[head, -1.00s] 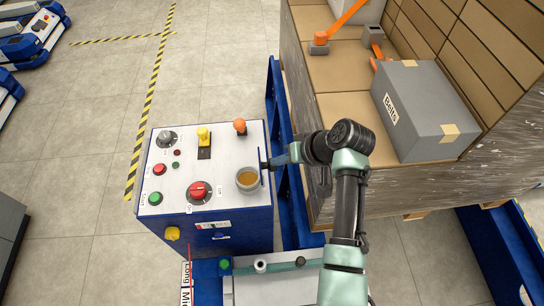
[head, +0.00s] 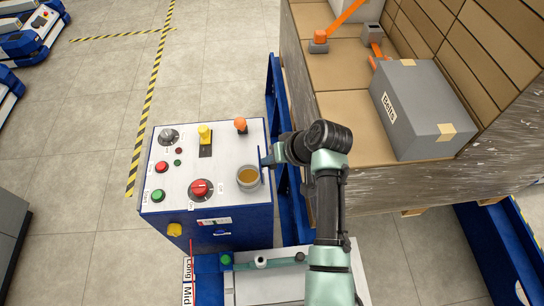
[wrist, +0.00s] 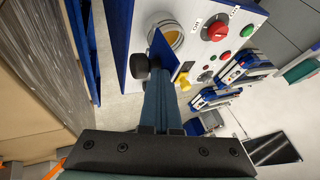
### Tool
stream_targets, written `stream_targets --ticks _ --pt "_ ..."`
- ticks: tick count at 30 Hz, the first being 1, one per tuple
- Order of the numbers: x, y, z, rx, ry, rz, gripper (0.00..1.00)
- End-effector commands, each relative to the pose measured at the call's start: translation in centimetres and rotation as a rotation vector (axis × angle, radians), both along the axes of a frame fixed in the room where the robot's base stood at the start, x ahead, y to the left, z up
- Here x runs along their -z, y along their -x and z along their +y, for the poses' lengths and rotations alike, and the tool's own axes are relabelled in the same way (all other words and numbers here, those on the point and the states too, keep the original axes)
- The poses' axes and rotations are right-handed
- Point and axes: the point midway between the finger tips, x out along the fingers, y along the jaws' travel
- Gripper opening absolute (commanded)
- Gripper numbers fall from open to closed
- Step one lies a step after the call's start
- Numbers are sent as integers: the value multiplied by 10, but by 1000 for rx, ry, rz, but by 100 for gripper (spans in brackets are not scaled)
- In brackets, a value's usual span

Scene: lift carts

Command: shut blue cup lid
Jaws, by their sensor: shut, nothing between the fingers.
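The cup (head: 248,179) sits at the right edge of the white control panel, with a grey rim and yellow-brown inside. It also shows in the wrist view (wrist: 176,35). Its blue lid (head: 262,178) stands open and upright on the cup's right side, seen edge-on in the head view. In the wrist view the lid (wrist: 161,50) covers part of the cup. My gripper (head: 267,161) is shut and empty, beside the lid on its outer, right side. In the wrist view its fingers (wrist: 160,77) reach to the lid; I cannot tell whether they touch it.
A blue rail (head: 281,110) and a pallet with cartons and a grey box (head: 415,108) lie to the right.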

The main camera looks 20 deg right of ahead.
Motion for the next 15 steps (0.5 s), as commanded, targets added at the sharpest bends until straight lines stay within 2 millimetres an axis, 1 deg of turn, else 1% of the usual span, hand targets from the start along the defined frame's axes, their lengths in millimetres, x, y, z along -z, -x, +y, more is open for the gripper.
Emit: stream_targets --ticks 8,15 --pt "-4 -2 8 -4 62 16 0" --pt "-7 -6 23 -8 210 57 0"
